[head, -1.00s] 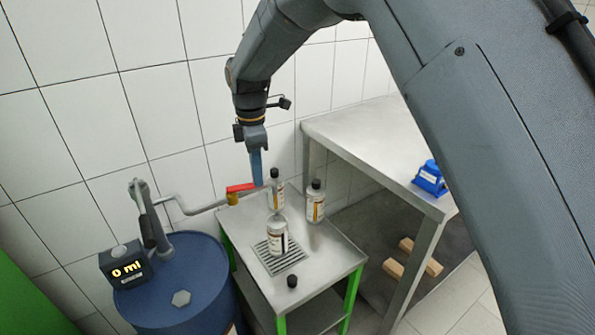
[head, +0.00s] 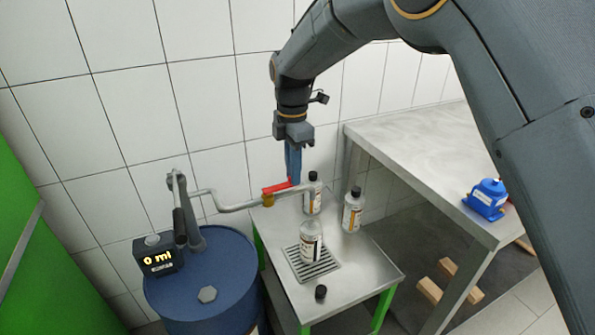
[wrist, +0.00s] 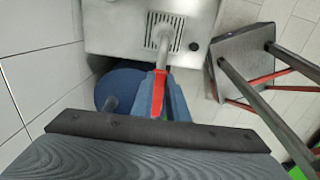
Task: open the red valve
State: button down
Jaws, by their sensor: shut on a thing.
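The red valve handle (head: 275,188) sits on a brass valve body (head: 268,200) in the grey pipe (head: 235,206) that runs from the blue drum. My gripper (head: 293,180) points down with its blue fingers at the handle's right end. In the wrist view the red handle (wrist: 158,103) lies between my blue fingers (wrist: 160,105), which are shut on it. The handle looks roughly in line with the pipe. An uncapped clear bottle (head: 311,242) stands upright on the drain grate (head: 322,266). The display (head: 157,259) reads 0 ml.
Two black-capped bottles (head: 353,210) (head: 313,193) stand on the small metal table (head: 375,270) close to my gripper. A loose black cap (head: 320,292) lies at its front. The blue drum (head: 205,300) is on the left. A larger table (head: 420,150) holds a blue object (head: 486,198).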

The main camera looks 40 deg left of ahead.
jog(key=c, duration=1.7)
grip_release()
jog(key=shift+s+a, duration=0.2)
jog(key=shift+s, duration=0.15)
jog(key=shift+w+d, duration=0.15)
jog(key=shift+w, duration=0.05)
jog(key=shift+r+b, duration=1.05)
jog(key=shift+r, duration=2.9)
jog(key=w+d+f+m, duration=0.25)
jog(key=d+m, duration=0.25)
jog(key=d, duration=0.6)
jog(key=w+d+f+m, duration=0.1)
jog(key=w+d+m, duration=0.3)
jog(key=d, duration=0.7)
jog(key=w+d+f+m, duration=0.2)
jog(key=d+m, duration=0.4)
jog(key=d, duration=0.5)
jog(key=s+d+f+m, duration=0.2)
jog(key=s+d+m, duration=0.3)
jog(key=d, duration=0.3)
jog(key=s+d+f+m, duration=0.3)
jog(key=s+d+m, duration=0.2)
jog(key=d, duration=0.3)
jog(key=s+d+f+m, duration=0.2)
jog(key=s+d+m, duration=0.3)
jog(key=d, duration=0.4)
jog(key=shift+s+d+f+t, duration=0.15)
jog(key=shift+s+t, duration=0.25)
jog(key=shift+s, duration=0.2)
